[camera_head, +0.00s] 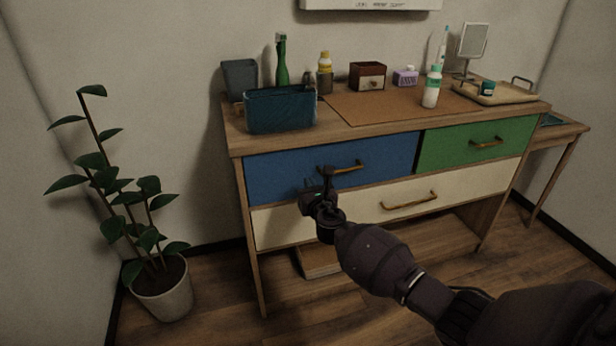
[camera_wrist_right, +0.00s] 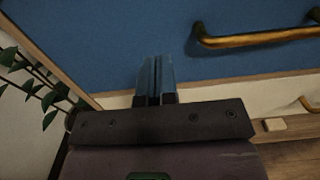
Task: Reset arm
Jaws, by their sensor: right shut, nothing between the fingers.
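My right gripper (camera_head: 326,172) is in front of the dresser's blue drawer (camera_head: 290,166), just left of and below its brass handle (camera_head: 345,167). In the right wrist view its two fingers (camera_wrist_right: 156,80) are together with nothing between them, and the handle (camera_wrist_right: 255,39) is up and to the right, apart from the fingers. The blue drawer looks closed. My left gripper is not in view.
The dresser top (camera_head: 380,107) holds a dark blue bin (camera_head: 280,111), a green bottle (camera_head: 282,62), a white bottle (camera_head: 431,90) and a tray (camera_head: 517,96). A potted plant (camera_head: 163,290) stands left of the dresser. A side table (camera_head: 560,131) stands at right.

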